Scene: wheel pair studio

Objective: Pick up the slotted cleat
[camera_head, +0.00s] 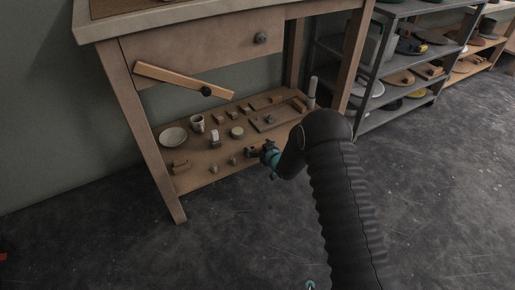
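My gripper (254,153) is small and dark in the head view, at the end of my arm. It reaches over the front part of the low wooden shelf (205,178) under the workbench. Its fingers point left, and I cannot tell whether they are open, shut or holding something. Several small wooden pieces lie on this shelf. One is a notched-looking block (181,166) at the front left, apart from my gripper. Others lie farther back. They are too small for me to tell which one is the slotted cleat.
A white dish (173,137), a mug (197,124) and a round tin (236,132) stand on the same shelf. The bench's front leg (143,125), drawer front (205,45) and slanted wooden bar (175,77) frame the opening. The dark floor (240,240) in front is clear.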

